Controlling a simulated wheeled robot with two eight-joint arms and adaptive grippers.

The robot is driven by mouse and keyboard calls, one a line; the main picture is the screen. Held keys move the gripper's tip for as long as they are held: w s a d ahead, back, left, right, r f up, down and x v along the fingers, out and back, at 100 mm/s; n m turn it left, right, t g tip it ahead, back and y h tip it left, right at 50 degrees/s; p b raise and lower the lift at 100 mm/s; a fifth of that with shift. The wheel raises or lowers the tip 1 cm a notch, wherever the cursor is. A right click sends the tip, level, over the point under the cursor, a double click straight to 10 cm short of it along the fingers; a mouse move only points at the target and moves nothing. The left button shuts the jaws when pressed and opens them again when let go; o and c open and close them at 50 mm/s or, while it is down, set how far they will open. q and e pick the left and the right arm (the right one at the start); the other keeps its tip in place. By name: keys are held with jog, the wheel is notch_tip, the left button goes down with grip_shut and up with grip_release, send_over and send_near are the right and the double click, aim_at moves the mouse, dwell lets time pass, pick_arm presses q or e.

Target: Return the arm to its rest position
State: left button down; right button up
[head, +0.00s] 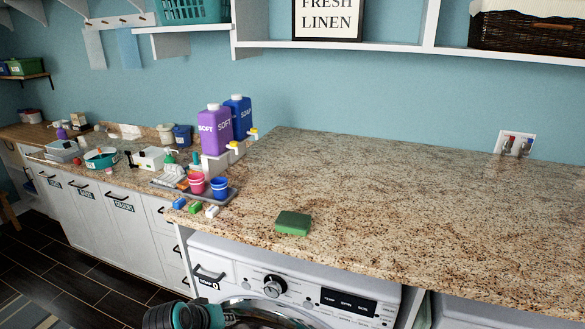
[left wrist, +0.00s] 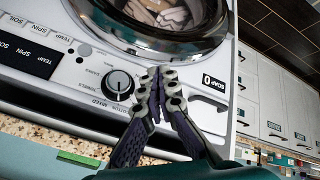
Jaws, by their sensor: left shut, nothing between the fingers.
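My left gripper (left wrist: 165,76) is shut and empty in the left wrist view, its two fingers together in front of the washing machine's white control panel. The fingertips overlap the panel near the dial in that picture; I cannot tell whether they touch it. In the head view, part of my left arm, dark with teal bands, shows at the bottom edge before the washing machine (head: 222,262); the fingertips cannot be made out there. My right gripper is not in view.
The granite counter (head: 400,215) runs above the machine, with a green sponge (head: 293,223) near its front edge. The counter's right side is clear.

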pick_arm(q)
jog(key=s+a+r+m+y, duration=0.1)
jog(key=s+r+m+y, duration=0.1)
jog(key=s, duration=1.1)
jog(key=shift+s+r+m+y, duration=0.15)
jog(key=shift+r+m+y, duration=0.15)
jog(key=shift+m, duration=0.3)
jog(key=shift+a, duration=0.1)
